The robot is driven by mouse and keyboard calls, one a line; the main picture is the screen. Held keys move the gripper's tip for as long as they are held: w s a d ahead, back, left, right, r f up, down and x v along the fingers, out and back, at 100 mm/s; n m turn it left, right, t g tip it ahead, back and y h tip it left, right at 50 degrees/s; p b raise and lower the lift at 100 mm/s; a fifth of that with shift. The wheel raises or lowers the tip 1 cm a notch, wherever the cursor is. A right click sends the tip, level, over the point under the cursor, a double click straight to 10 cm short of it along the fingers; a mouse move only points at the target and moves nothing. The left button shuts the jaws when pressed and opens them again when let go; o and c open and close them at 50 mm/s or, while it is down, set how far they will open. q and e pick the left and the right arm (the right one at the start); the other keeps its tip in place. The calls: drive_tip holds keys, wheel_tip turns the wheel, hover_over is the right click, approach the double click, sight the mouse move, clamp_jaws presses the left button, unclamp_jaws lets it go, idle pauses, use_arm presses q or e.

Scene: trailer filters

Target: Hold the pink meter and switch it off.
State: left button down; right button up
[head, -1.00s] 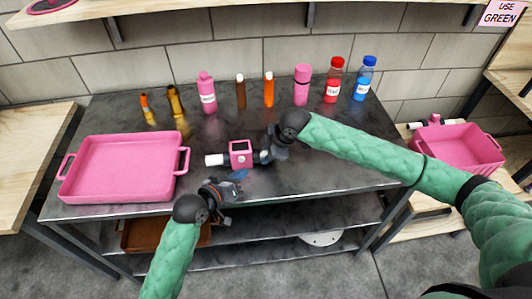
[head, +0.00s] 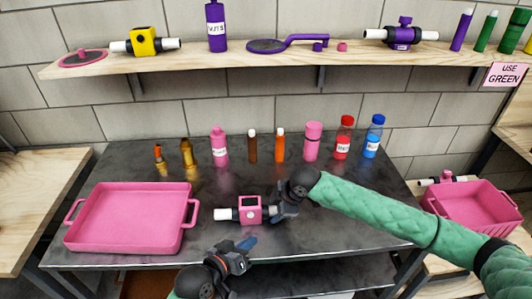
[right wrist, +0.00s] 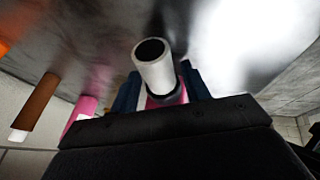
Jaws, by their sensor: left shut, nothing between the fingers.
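The pink meter (head: 250,210) is a small pink block with a square screen and white pipe ends, low over or on the middle of the dark metal table. My right gripper (head: 283,209) is at its right end, with its fingers around it. In the right wrist view, a white pipe end (right wrist: 154,66) and part of the pink body show between the two blue fingers, which look closed on it. My left gripper (head: 246,246) is shut and empty, at the table's front edge, below the meter. The meter's right end is mostly hidden by my right gripper.
A pink tray (head: 130,218) lies on the table's left. Several bottles and tubes, including a pink bottle (head: 219,148), stand along the back. A wooden shelf (head: 290,58) above holds more meters. A pink bin (head: 474,207) stands right; a sign (head: 506,74) reads "USE GREEN".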

drive_tip(key=shift+o, duration=0.7)
